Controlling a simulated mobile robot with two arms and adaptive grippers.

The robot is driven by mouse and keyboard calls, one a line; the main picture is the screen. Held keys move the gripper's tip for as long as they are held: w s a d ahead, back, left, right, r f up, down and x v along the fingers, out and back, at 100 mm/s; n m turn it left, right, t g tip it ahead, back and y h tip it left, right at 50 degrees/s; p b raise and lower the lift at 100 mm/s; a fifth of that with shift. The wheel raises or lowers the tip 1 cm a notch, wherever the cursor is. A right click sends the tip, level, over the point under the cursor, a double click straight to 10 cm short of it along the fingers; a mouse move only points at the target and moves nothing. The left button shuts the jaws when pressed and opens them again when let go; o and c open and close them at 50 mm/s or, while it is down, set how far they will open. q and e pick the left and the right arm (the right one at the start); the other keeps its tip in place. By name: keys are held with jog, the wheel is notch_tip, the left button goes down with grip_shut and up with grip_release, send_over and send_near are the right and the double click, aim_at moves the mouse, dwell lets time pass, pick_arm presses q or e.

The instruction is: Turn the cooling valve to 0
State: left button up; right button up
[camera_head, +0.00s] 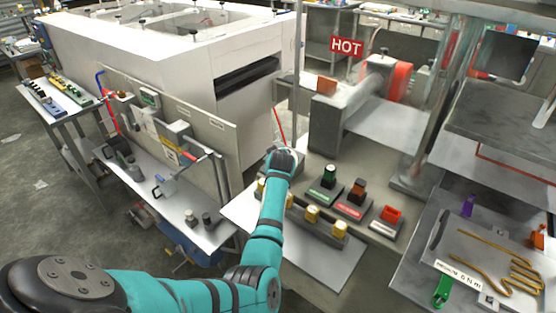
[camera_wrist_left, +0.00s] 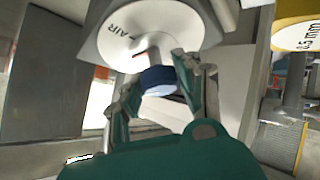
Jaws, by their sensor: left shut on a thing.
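The cooling valve shows in the left wrist view as a blue knob (camera_wrist_left: 158,80) in front of a pale dial plate (camera_wrist_left: 112,38) lettered "AIR". The two fingers of my left gripper (camera_wrist_left: 161,88) are on either side of the knob, shut on it. In the head view my left gripper (camera_head: 283,160) is at the end of the teal arm, by a grey post at the back of the bench. There the knob is hidden behind it. The dial's scale and the knob's setting cannot be read. My right gripper is not in view.
A red HOT sign (camera_head: 346,46) hangs behind. A white machine (camera_head: 170,50) stands at left. A yellow-and-white label (camera_wrist_left: 296,32) is at right in the wrist view.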

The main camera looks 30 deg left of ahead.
pick_arm(q)
jog(key=n+g+b, duration=0.2)
jog(key=n+b, duration=0.1)
jog(key=shift+f+n+y, duration=0.15)
jog(key=shift+n+y, duration=0.15)
jog(key=shift+n+g+b, duration=0.9)
jog(key=shift+n+b, duration=0.2)
jog(key=shift+r, duration=0.2)
jog(key=o, duration=1.2)
jog(key=shift+a, duration=0.1)
